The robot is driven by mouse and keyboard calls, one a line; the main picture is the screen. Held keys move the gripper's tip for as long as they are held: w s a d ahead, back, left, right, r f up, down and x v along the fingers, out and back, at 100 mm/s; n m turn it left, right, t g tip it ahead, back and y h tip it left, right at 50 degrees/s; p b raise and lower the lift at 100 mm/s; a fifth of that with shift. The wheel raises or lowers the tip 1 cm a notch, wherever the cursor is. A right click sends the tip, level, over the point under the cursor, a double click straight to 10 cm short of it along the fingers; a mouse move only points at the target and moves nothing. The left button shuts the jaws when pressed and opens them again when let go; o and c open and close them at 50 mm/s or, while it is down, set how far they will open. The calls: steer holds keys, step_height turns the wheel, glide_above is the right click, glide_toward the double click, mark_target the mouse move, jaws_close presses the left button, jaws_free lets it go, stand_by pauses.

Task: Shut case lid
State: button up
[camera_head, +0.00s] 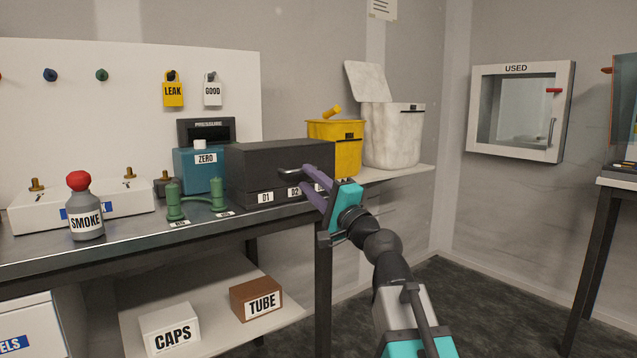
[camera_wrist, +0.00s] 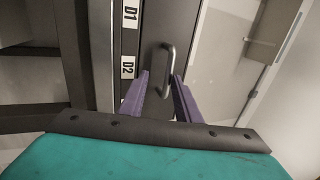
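A teal case (camera_head: 195,171) labelled ZERO stands at the back of the bench. A dark panel (camera_head: 206,130) marked PRESSURE rises behind its top; it looks like a raised lid, though I cannot see its hinge. A dark grey box (camera_head: 262,163) labelled D1 and D2 hides part of the teal case. My gripper (camera_head: 309,178) is at the right front of this box. In the wrist view its two purple fingers (camera_wrist: 160,84) are apart and empty. A metal handle (camera_wrist: 164,72) shows between and just beyond the fingertips; I cannot tell whether they touch it. The teal case is not visible in the wrist view.
A yellow bin (camera_head: 335,155) and a white bin (camera_head: 395,138) with its lid up stand right of the box. Green fittings (camera_head: 196,205) and a SMOKE bottle (camera_head: 86,213) stand left, near the bench's front. A USED cabinet (camera_head: 521,112) hangs on the right wall.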

stand_by(0.3)
steer(key=b+v, duration=1.1)
steer(key=v, duration=0.2)
steer(key=shift+s+d+f, duration=0.2)
stand_by(1.1)
steer(key=shift+r, duration=0.15)
stand_by(0.4)
